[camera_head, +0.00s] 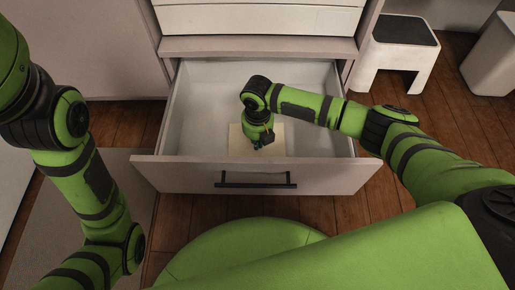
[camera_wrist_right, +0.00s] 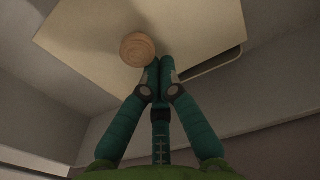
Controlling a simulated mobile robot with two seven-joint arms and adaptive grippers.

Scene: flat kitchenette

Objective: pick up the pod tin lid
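The pod tin lid appears to be the flat cream square plate (camera_head: 238,142) low inside the open drawer. In the right wrist view the plate (camera_wrist_right: 95,30) fills the top and carries a round wooden knob (camera_wrist_right: 137,49). My right gripper (camera_head: 262,142) reaches down into the drawer over the plate and hides part of it. In the wrist view the right fingertips (camera_wrist_right: 160,70) are together, beside the knob and not around it. Whether they touch it I cannot tell. I see nothing held between them. My left gripper is out of view; only its arm shows at the left.
The open drawer (camera_head: 320,172) has a front panel with a dark handle, and its walls surround my right gripper. The drawer floor around the plate looks clear. A thin rounded rim (camera_wrist_right: 215,64) shows beside the plate. A white step stool (camera_head: 395,58) stands at the right.

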